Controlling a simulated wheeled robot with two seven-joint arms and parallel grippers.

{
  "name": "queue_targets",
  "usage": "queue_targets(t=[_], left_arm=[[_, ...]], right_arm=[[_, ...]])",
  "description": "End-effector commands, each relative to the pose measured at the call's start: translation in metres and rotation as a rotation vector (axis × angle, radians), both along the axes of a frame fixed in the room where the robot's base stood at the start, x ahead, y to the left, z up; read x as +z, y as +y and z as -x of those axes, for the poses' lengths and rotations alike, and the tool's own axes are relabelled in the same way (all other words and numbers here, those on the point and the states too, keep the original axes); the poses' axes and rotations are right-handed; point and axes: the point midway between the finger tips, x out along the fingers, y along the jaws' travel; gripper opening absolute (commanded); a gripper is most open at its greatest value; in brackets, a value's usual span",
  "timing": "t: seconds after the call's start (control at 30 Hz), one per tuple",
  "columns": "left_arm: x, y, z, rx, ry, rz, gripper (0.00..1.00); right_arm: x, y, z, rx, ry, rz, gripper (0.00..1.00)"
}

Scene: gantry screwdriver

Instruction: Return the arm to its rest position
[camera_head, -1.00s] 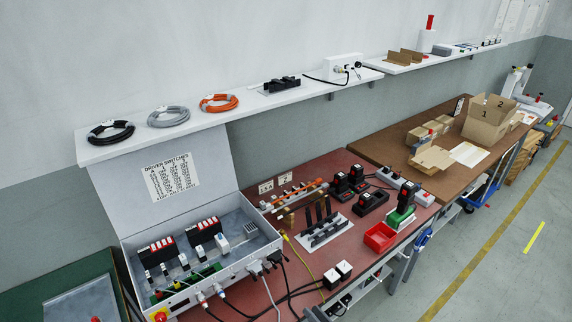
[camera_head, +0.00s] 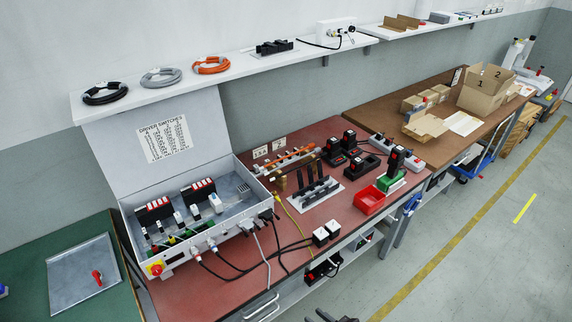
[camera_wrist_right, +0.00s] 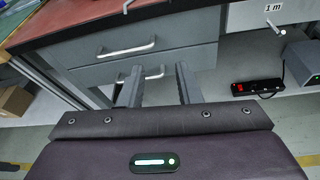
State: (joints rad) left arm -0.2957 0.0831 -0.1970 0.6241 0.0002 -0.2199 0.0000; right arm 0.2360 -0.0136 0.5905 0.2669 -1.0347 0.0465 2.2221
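My right gripper (camera_head: 332,317) only just shows at the bottom edge of the head view, in front of the red-topped bench (camera_head: 328,206). In the right wrist view its two grey fingers (camera_wrist_right: 160,84) stand apart with nothing between them. They point toward the grey drawers (camera_wrist_right: 140,52) under the bench, and the gripper appears apart from them. Most of my right arm is out of the head view. My left gripper is not in view.
An open switch box (camera_head: 200,225) with hanging cables stands on the bench. A red bin (camera_head: 369,200) is near its front edge. A black power strip (camera_wrist_right: 258,87) lies below the bench. Open floor (camera_head: 470,260) lies to the right.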

Motion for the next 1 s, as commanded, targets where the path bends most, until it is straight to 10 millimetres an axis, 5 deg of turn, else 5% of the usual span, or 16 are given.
queue_targets(t=[0.27,0.5,0.73,1.0], left_arm=[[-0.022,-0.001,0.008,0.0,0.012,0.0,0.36],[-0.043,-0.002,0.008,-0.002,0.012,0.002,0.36],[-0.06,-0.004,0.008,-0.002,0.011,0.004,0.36],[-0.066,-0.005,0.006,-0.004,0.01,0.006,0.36]], right_arm=[[-0.116,-0.031,0.094,0.383,-0.115,0.645,0.31],[-0.211,-0.082,0.212,1.095,-0.36,1.265,0.31],[-0.253,-0.122,0.305,1.833,-0.675,1.544,0.31],[-0.261,-0.137,0.347,2.244,-0.891,1.569,0.31]])
